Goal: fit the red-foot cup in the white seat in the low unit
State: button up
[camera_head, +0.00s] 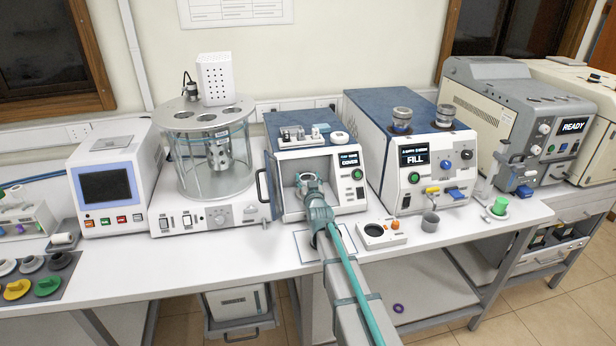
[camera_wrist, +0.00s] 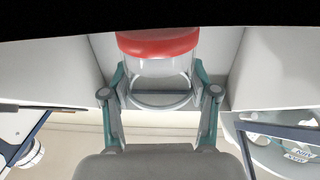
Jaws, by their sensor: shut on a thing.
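The low unit (camera_head: 350,205) is a blue-topped box with its front chamber open. My gripper (camera_head: 310,187) reaches into that chamber from the front. In the wrist view my gripper (camera_wrist: 160,94) has one finger on each side of the red-foot cup (camera_wrist: 158,43) and is shut on it. The cup is clear glass with a red foot at the top of that picture. In the head view only a pale round part of the cup (camera_head: 306,177) shows above my fingers. The white seat cannot be made out; the cup and my gripper hide the chamber floor.
The unit's door (camera_head: 264,187) stands open at the left of the chamber. A glass bath on a white base (camera_head: 210,217) is close on the left. A taller blue unit (camera_head: 405,150) stands on the right. A small white device (camera_head: 382,236) sits on the bench.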

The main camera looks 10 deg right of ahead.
jog(key=shift+w+r+b, duration=0.3)
jog(key=shift+w+b, duration=0.15)
jog(key=shift+w, duration=0.05)
jog(key=shift+w+r+b, duration=0.25)
jog(key=shift+w+b, duration=0.2)
dwell(1.4)
jog(key=shift+r, duration=0.25)
jog(key=shift+w+r+p, duration=0.2)
jog(key=shift+r+p, duration=0.5)
jog(key=shift+p, duration=0.45)
jog(key=shift+r+p, duration=1)
jog(key=shift+p, duration=0.4)
jog(key=s, duration=0.3)
jog(key=shift+s+a+f, duration=0.1)
jog(key=shift+s+f, duration=0.15)
jog(key=s+r+b, duration=0.3)
jog(key=s+r, duration=0.1)
jog(key=s, duration=0.4)
jog(key=s+r+b, duration=0.3)
jog(key=s+r, duration=0.1)
jog(key=s, duration=0.4)
jog(key=shift+s, duration=0.2)
